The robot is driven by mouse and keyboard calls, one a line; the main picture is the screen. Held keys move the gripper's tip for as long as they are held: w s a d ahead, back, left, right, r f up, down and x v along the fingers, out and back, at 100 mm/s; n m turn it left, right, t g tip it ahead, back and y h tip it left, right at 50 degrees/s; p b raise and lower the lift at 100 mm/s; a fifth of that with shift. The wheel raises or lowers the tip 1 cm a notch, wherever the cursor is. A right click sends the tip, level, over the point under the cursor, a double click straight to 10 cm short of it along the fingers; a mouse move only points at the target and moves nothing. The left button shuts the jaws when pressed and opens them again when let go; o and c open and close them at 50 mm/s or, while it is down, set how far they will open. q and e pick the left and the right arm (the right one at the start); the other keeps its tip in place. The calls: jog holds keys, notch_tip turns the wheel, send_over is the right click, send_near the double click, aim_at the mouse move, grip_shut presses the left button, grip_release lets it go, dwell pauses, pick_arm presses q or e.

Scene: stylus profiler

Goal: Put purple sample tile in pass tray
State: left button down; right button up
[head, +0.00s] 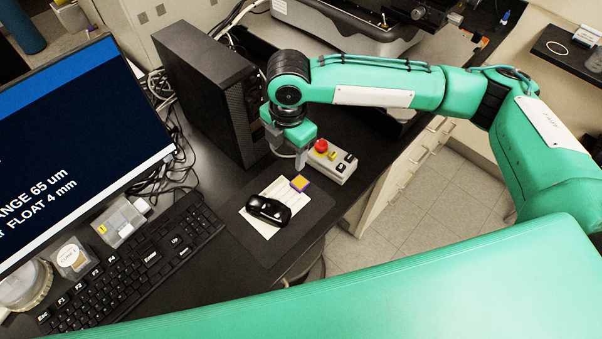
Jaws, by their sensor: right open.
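My right gripper (290,157) points down just behind the tile, beside the control box. It is open and looks empty, apart from the tile. One finger shows clearly; the other is partly hidden. A dark tray (545,47) with a white ring mark stands at the far upper right; I cannot tell whether it is the pass tray. My left gripper is not in view.
A grey control box (340,172) with a red button stands right of the gripper. A black mouse (268,209) sits on the white sheet (262,229). A black computer tower (212,85), keyboard (135,262) and monitor (75,150) fill the left. The desk's right edge drops to floor.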

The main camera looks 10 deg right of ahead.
jog(key=d, duration=0.1)
jog(key=p, duration=0.2)
send_over(297, 185)
jog(key=shift+h, duration=0.3)
jog(key=f, duration=0.7)
jog(key=shift+w+a, duration=0.15)
jog(key=shift+a, duration=0.1)
jog(key=shift+f, duration=0.6)
jog(key=shift+f+p, duration=0.25)
jog(key=shift+p, duration=0.2)
jog(key=f+p, duration=0.2)
jog(key=f, duration=0.1)
jog(key=shift+d+f, duration=0.2)
jog(key=shift+f, duration=0.65)
jog(key=c, duration=1.1)
jog(key=shift+r, duration=0.1)
jog(key=shift+c, duration=0.2)
